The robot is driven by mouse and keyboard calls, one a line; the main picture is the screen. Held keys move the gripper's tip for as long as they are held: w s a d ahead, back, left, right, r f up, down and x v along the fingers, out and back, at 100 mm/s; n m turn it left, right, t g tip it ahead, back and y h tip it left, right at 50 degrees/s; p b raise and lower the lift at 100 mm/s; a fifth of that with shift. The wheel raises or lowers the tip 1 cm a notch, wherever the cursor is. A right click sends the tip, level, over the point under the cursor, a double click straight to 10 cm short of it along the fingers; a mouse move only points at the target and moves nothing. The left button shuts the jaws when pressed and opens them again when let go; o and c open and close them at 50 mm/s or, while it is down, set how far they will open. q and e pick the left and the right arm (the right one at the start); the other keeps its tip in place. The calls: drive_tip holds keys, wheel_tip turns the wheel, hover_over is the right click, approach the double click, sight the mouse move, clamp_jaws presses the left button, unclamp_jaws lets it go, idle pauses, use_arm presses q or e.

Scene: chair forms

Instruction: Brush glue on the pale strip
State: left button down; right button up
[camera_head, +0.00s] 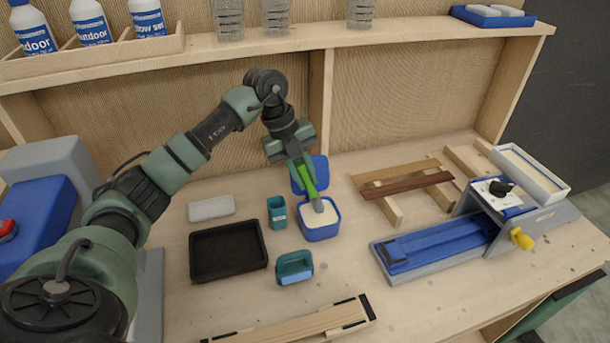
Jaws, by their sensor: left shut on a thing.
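My left gripper (300,160) is shut on the green handle of a brush (309,182), which points down. The brush tip is at the blue glue tub (320,234), over or in its whitish contents; I cannot tell if it touches them. A blue lid-like piece (321,166) stands behind the tub, partly hidden by the gripper and brush. To the right, a lighter tan strip (397,172), seemingly the pale strip, lies beside a dark brown strip (408,185), both across wooden bearers (390,211). My right gripper is not in view.
A black tray (229,251), teal cup (277,212) and teal-handled block (294,267) stand left of and near the tub. A blue-bedded device (435,246) is at right. A wooden form (297,326) lies in front. A shelf (270,47) with bottles runs above.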

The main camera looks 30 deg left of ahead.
use_arm(q)
drive_tip(key=shift+f, duration=0.45)
drive_tip(key=shift+s, duration=0.1)
idle(1.3)
wheel_tip(320, 180, up, 7)
drive_tip(key=p, duration=0.5)
drive_tip(key=shift+p, duration=0.4)
drive_tip(key=shift+d, duration=0.1)
idle(0.5)
